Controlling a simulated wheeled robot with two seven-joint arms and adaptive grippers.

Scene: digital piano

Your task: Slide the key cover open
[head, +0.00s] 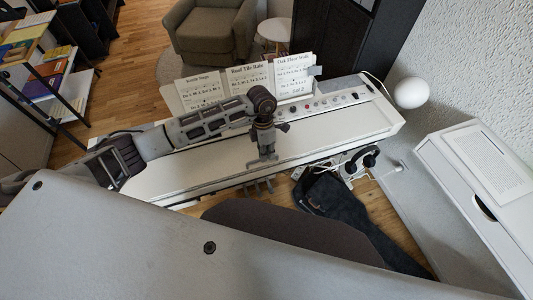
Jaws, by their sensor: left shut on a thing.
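The white digital piano (392,112) stands across the middle of the head view. Its flat white key cover (200,168) lies over the keyboard, and no keys show. My left gripper (262,162) reaches down over the piano from the left, with its fingers at the cover. It is shut on the key cover; the exact spot it grips is small and partly hidden by the fingers. My right gripper is not in view.
Sheet music (248,82) stands at the piano's back, behind a control panel with knobs (335,99). A dark stool seat (290,228) is in front. Headphones (361,160) hang at the front right. A white lamp globe (411,92) is at right. Shelves stand at left.

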